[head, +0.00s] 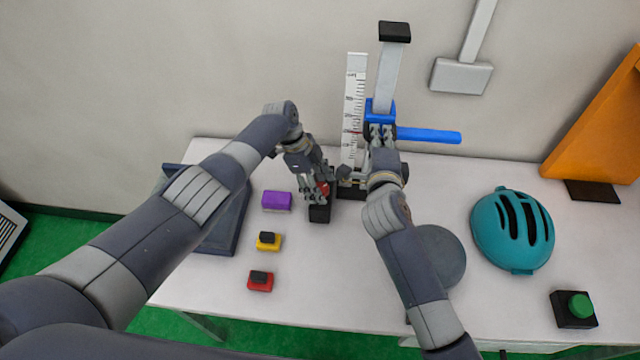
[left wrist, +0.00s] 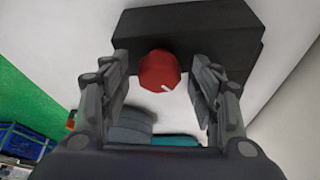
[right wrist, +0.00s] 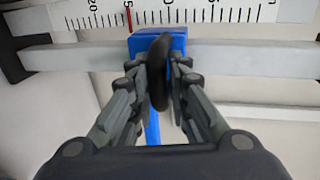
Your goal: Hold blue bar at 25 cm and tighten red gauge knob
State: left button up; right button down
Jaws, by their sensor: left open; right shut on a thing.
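The blue bar (head: 428,135) sticks out to the right from a blue carriage on the upright grey post, beside the white ruler (head: 356,110). My right gripper (head: 381,132) is shut on the carriage's black handle, which also shows between its fingers in the right wrist view (right wrist: 160,72). A red mark (right wrist: 128,16) lies on the ruler beside the carriage, just past the 20 label. The red gauge knob (left wrist: 159,70), with a white line, sits on a black block (left wrist: 190,35). My left gripper (head: 318,186) is open, with its fingers apart on both sides of the knob.
Purple (head: 277,200), yellow (head: 268,241) and red (head: 260,281) blocks lie left of the tower. A teal helmet (head: 512,230), a green button (head: 580,305) and a round grey object (head: 440,255) are at right. An orange panel (head: 600,125) stands at the far right.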

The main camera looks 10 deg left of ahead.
pick_arm(q)
jog(key=v, duration=1.2)
jog(key=shift+w+d, duration=0.1)
jog(key=y, duration=0.4)
send_near(322, 187)
jog(key=shift+t, duration=0.4)
jog(key=f, duration=0.8)
jog(key=shift+s+d+f, duration=0.1)
jog(key=shift+s+f, duration=0.2)
jog(key=shift+s, duration=0.05)
jog(key=shift+c, duration=0.6)
jog(key=c, duration=1)
